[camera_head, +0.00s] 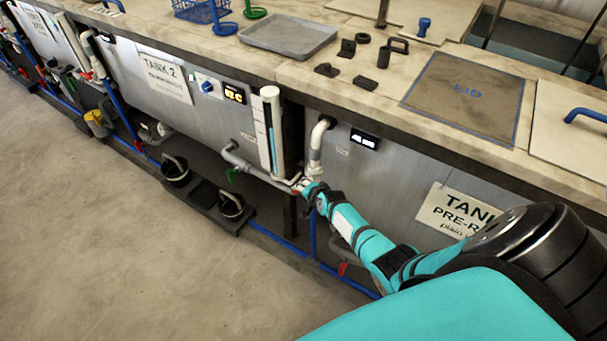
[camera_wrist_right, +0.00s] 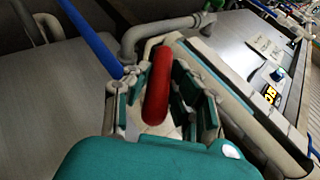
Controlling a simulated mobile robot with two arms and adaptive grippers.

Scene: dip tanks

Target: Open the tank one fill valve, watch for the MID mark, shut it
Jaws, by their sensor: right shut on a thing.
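Tank one (camera_head: 402,180) is the grey-fronted tank at right; its sign (camera_head: 455,210) is partly hidden by my arm. My right gripper (camera_head: 304,186) reaches to the pipework at the tank's left end. In the right wrist view its jaws (camera_wrist_right: 158,95) are shut around a red valve handle (camera_wrist_right: 157,80). The handle lies lengthwise between the fingers. A white upright gauge (camera_head: 270,125) with a blue strip stands just above and left of the gripper. Its marks are too small to read, so I cannot make out MID. My left gripper is not in view.
A white elbow pipe (camera_head: 317,145) drops close beside my right gripper. A blue pipe (camera_head: 290,248) runs low along the tanks. Black buckets (camera_head: 231,205) stand on a floor tray. A grey tray (camera_head: 288,37) and black parts lie on the counter. The floor at left is clear.

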